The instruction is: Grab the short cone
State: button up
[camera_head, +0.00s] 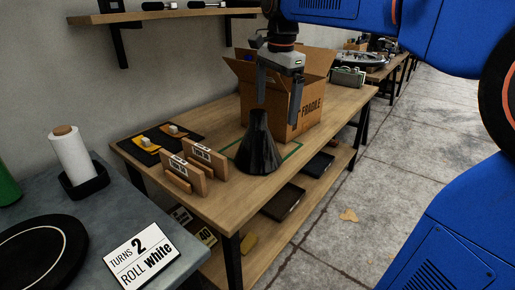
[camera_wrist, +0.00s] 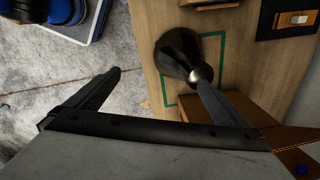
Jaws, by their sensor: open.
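A black cone (camera_head: 258,148) stands upright on the wooden table, within a green outlined square, in the head view. It also shows from above in the wrist view (camera_wrist: 179,50), with a pale tip. My gripper (camera_head: 278,108) is open and empty, pointing down just above and behind the cone in the head view. In the wrist view, the right finger of my gripper (camera_wrist: 160,82) overlaps the cone's tip, while the left finger is over the floor. I cannot tell whether that finger touches the cone.
An open cardboard box (camera_head: 312,118) marked FRAGILE stands close behind the cone. Small wooden blocks (camera_head: 202,164) stand to its left on the table (camera_head: 215,205). A grey counter (camera_head: 130,210) holds a white roll (camera_head: 72,158) and a sign (camera_head: 142,256). A shelf (camera_head: 165,14) hangs above.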

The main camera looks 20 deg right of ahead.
aim_at(258, 135)
jog(key=w+r+m, duration=0.1)
jog(key=w, duration=0.2)
jog(key=w+a+m, duration=0.1)
jog(key=w+m, duration=0.1)
jog(key=w, duration=0.1)
jog(key=w+a+r+m+g, duration=0.1)
jog(key=w+m, duration=0.1)
jog(key=shift+w+a+r, duration=0.25)
jog(key=shift+w+r, duration=0.05)
jog(key=shift+w, duration=0.1)
notch_tip(258, 135, down, 17)
jog(key=shift+s+f, duration=0.1)
jog(key=shift+f, duration=0.05)
jog(key=c, duration=1)
